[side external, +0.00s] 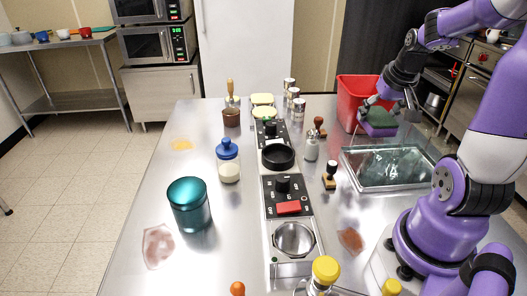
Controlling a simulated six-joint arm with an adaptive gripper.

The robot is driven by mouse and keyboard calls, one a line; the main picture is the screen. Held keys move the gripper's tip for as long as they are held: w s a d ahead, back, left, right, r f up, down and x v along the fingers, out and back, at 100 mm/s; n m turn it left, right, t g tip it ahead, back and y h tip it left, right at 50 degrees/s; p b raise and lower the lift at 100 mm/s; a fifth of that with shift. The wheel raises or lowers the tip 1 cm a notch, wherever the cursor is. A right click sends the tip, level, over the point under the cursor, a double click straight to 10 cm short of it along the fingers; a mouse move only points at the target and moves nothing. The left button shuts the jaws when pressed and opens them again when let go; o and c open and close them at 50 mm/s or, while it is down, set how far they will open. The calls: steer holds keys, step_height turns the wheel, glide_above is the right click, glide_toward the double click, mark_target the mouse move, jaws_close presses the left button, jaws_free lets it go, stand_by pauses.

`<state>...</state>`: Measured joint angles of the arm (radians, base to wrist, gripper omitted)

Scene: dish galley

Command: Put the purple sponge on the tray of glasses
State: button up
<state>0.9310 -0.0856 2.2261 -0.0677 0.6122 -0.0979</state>
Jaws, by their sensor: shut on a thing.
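The purple sponge (377,128), with a dark green top, is at the right, in front of the red bin. My gripper (388,108) is shut on it. The sponge appears to be above the far edge of a metal-rimmed tray (392,189); I cannot tell the gap between them. The tray's inside looks glassy and greenish, and single glasses are hard to make out. My gripper's fingers partly cover the sponge.
The red bin (352,92) stands right behind the sponge. A teal canister (189,204), a blue-lidded jar (228,162) and a black bowl (278,157) are farther left.

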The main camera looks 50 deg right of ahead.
steer(key=shift+f, duration=0.1)
steer(key=o, duration=0.6)
steer(key=v, duration=1.1)
steer(key=w+a+f+n+t+y, duration=0.1)
steer(key=a+n, duration=0.3)
steer(key=a, duration=0.6)
steer(key=w+a+f+n+t+y, duration=0.1)
steer(key=a+n, duration=0.4)
steer(key=a, duration=0.5)
step_height(320, 180, down, 2)
steer(key=shift+w+a+f+y, duration=0.2)
steer(key=shift+w+y, duration=0.4)
steer(key=shift+w, duration=0.45)
